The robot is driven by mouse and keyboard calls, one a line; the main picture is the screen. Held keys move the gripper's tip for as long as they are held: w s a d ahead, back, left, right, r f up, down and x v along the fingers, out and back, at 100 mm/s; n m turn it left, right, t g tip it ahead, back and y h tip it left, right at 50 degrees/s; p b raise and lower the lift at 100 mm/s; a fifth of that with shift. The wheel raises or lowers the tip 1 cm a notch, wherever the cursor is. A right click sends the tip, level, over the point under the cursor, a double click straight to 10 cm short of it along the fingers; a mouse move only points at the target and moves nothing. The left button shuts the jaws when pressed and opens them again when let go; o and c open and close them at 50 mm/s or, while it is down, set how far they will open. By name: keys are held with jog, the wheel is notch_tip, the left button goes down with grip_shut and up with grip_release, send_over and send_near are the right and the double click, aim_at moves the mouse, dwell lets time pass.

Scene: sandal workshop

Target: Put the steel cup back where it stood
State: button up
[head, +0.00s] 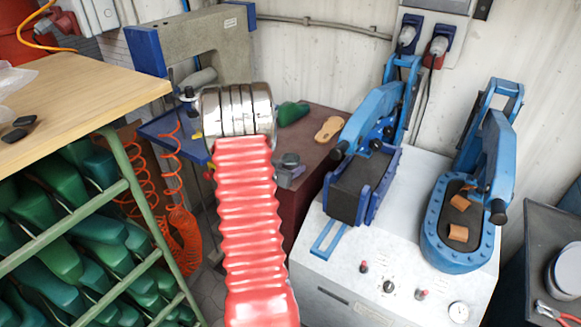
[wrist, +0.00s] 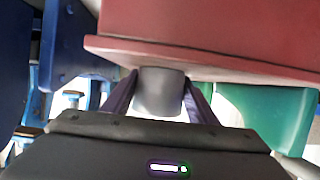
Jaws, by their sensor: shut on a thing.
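In the wrist view my gripper (wrist: 160,84) is shut on the steel cup (wrist: 160,98), a plain grey cylinder between the two dark fingers. The cup's upper end in this view lies close to the edge of a red-brown surface (wrist: 215,62); I cannot tell whether they touch. In the head view my red ribbed arm and its shiny metal end section reach toward the red-brown bench (head: 315,178).
Blue presses (head: 365,185) (head: 455,235) stand on a white cabinet at right. A wooden table (head: 75,95) over green lasts is at left.

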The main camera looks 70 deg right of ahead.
jog(key=shift+f, duration=0.1)
jog(key=o, duration=1.1)
jog(key=shift+f, duration=0.1)
jog(key=shift+c, duration=0.2)
jog(key=shift+o, duration=0.5)
jog(key=shift+s, duration=0.1)
jog(key=shift+a+f, duration=0.1)
jog(key=shift+r, duration=0.25)
jog(key=v, duration=1.2)
jog(key=shift+r, duration=0.1)
